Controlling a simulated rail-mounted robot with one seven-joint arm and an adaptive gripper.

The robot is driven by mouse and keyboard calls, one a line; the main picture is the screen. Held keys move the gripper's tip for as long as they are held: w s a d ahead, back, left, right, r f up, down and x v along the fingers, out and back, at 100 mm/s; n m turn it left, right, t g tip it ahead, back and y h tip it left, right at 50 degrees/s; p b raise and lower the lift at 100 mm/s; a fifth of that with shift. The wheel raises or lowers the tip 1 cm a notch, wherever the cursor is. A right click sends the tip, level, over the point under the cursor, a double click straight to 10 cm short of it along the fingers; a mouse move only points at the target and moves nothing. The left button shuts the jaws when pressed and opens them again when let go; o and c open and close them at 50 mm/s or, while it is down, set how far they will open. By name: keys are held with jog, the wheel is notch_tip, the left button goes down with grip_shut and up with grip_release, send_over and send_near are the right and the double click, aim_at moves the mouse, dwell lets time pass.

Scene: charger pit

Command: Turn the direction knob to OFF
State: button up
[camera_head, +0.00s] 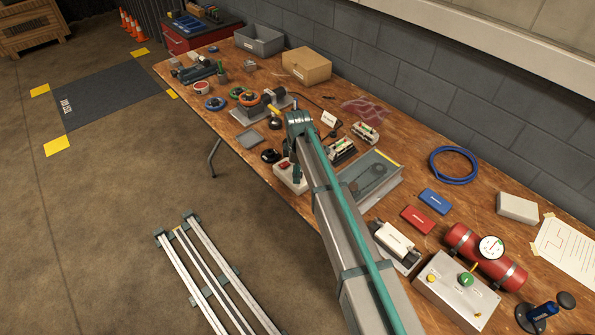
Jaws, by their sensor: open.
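A pale control box (294,183) stands near the front edge of the workbench, with a red control (284,165) on its top. A second grey control box (455,297) at the lower right carries a green round control (466,279), a yellow one (432,278) and a small lever-like part. I cannot tell which control is the direction knob, and no markings are readable. My arm reaches from the bottom edge up to mid-bench. My gripper (294,163) points down at the pale box, small and partly hidden; it is open, and contact is unclear.
The wooden workbench (510,225) is crowded. Near the arm are a black rounded object (270,156), a grey tray (250,139) and a glass-topped case (386,182). A red cylinder with a gauge (508,272) lies at the right. Rails (205,275) lie left on open floor.

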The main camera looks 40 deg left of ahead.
notch_tip(320, 180, up, 12)
dwell(0.6)
jog(key=shift+f, duration=0.15)
notch_tip(320, 180, down, 12)
jog(key=shift+r, duration=0.1)
dwell(0.8)
jog(key=shift+r, duration=0.1)
